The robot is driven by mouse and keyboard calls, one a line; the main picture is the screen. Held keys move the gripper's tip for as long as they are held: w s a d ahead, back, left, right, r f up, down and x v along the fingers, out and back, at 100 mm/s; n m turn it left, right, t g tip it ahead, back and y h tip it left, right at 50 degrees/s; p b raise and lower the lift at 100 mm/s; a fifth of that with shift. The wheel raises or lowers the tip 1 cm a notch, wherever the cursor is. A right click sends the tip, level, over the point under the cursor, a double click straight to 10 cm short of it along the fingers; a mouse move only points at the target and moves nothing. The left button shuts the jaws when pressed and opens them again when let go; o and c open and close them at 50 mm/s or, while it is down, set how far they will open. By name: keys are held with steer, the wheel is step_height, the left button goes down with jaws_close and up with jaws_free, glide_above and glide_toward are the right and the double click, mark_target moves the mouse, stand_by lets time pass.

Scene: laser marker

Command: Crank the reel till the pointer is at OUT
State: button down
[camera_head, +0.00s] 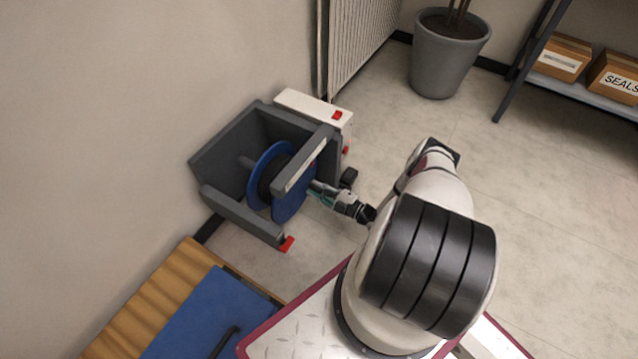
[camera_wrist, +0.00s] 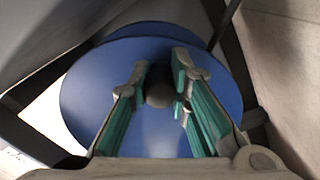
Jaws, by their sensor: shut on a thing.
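The blue reel (camera_head: 293,195) sits in a grey frame (camera_head: 223,148) against the wall in the head view. Its blue flange (camera_wrist: 91,97) fills the middle of the wrist view. My gripper (camera_wrist: 165,80) reaches the reel's face from the right, with its fingers around a dark round crank knob (camera_wrist: 159,95). It also shows in the head view (camera_head: 314,190), where the knob is hidden by the fingers. I cannot make out a pointer or an OUT mark in either view.
A red-tipped grey bar (camera_head: 286,243) juts out at the frame's lower front. A white box with a red part (camera_head: 312,105) is behind the frame. A wooden bench with a blue mat (camera_head: 207,318) is at lower left. Floor to the right is clear up to a grey plant pot (camera_head: 441,62).

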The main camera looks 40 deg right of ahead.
mark_target(307, 172)
steer(key=shift+a+f+m, duration=0.3)
steer(key=shift+f+m, duration=0.05)
steer(key=shift+m, duration=0.35)
steer(key=shift+s+a+f+m, duration=0.1)
steer(key=shift+f+m, duration=0.05)
steer(key=shift+m, duration=0.45)
steer(key=shift+s+a+f+m, duration=0.1)
steer(key=shift+m, duration=0.5)
steer(key=c, duration=1.5)
jaws_free()
steer(key=shift+o, duration=0.2)
steer(key=shift+a, duration=0.1)
step_height(307, 172, up, 10)
steer(key=shift+f, duration=0.1)
